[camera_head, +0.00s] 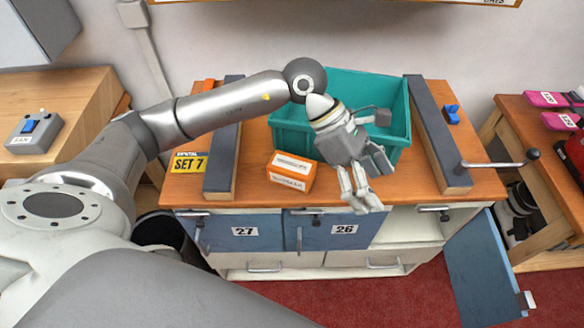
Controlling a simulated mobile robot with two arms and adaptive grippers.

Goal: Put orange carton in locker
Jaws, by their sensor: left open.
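The orange carton (291,180), with white labels, stands on the wooden bench top (250,190), left of my left gripper (362,192). My left gripper is open and empty, above the front part of the bench top and apart from the carton. The lockers are in the bench front below. Blue doors 27 (243,232) and 26 (335,231) are shut. The locker (412,222) to their right stands open, its blue door (487,268) swung out to the right. Its inside is only partly visible. My right gripper is not in view.
A teal bin (397,95) stands behind my left gripper. Dark rails (222,150) and (436,140) flank the bench top. A lever with a black knob (533,153) sticks out at the right. A dark round bin (160,232) stands at the left.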

